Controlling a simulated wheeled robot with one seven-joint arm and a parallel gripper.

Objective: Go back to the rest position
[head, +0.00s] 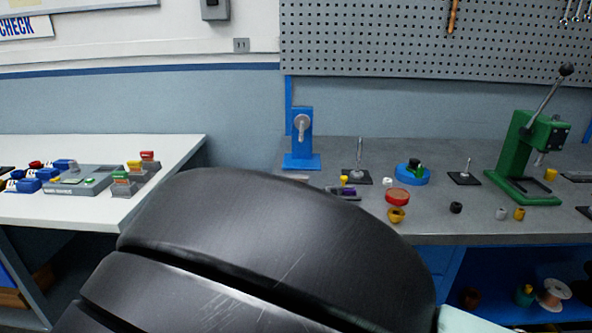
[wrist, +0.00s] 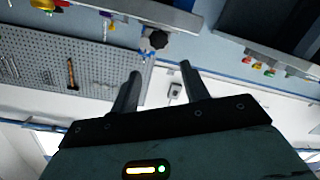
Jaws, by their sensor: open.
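My gripper (wrist: 158,80) shows in the wrist view with its two fingers apart and nothing between them. It is open and points at the back wall area, with the picture upside down. In the head view a large dark link of my own arm fills the lower middle, and the gripper itself is not visible there. The arm hides part of the grey workbench (head: 470,222) and the gap between the tables.
The grey workbench holds a blue stand (head: 302,145), a green press (head: 530,150), a blue round base (head: 412,176) and several small parts. A white table (head: 90,213) at left carries coloured blocks. A pegboard (head: 400,38) hangs behind. Free floor is not clearly visible.

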